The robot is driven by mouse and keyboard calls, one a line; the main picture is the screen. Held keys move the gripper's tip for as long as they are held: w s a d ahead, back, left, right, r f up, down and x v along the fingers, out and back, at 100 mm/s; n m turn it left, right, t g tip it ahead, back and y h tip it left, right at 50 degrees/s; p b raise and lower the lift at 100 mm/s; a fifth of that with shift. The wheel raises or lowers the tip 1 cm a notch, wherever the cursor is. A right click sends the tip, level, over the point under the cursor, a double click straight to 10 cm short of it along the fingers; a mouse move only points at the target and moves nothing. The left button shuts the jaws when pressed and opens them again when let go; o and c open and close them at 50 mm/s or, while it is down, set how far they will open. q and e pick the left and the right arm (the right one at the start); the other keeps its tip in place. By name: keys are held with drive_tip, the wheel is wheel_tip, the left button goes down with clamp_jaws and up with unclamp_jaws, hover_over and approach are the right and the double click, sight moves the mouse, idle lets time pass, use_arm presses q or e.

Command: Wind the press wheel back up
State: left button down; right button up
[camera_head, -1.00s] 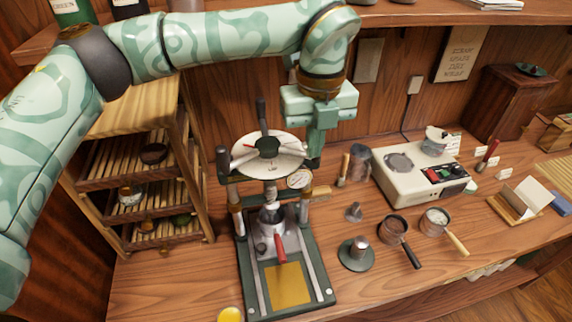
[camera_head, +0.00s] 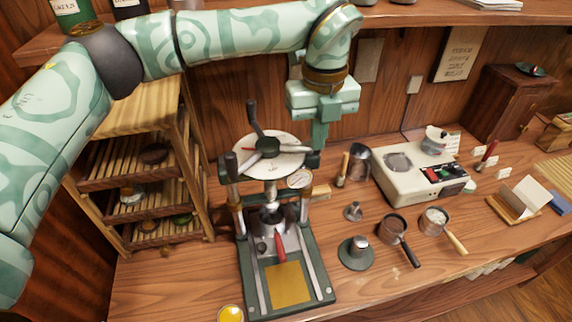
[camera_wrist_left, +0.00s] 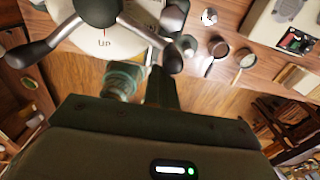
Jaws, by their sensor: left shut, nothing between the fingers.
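The press (camera_head: 268,225) stands on the counter, with a pale round dial plate (camera_head: 290,158) on top. Its wheel (camera_head: 267,147) has a dark hub and dark-ended handles; one points up and slightly left, another points left. In the left wrist view the hub (camera_wrist_left: 98,10) sits above the lettering "UP", with a handle (camera_wrist_left: 32,54) at the left and one (camera_wrist_left: 172,62) at the right. My left gripper (camera_head: 318,143) is at the dial's right edge, pointing down, shut and empty. In the wrist view its fingers (camera_wrist_left: 161,86) are close to the right handle; contact is unclear.
A wooden rack (camera_head: 140,185) stands left of the press. A cream scale-like device (camera_head: 420,172) stands right, behind two handled pans (camera_head: 392,230). A round dark-based stamp (camera_head: 356,253) is beside the press base.

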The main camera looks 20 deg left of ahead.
use_arm(q)
drive_tip(key=shift+w, duration=0.6)
wheel_tip(320, 180, up, 8)
drive_tip(key=s+p, duration=0.1)
drive_tip(key=p, duration=0.4)
drive_tip(key=shift+s+d+f+p, duration=0.2)
drive_tip(key=shift+s+d+p, duration=0.1)
drive_tip(key=shift+s+p, duration=0.1)
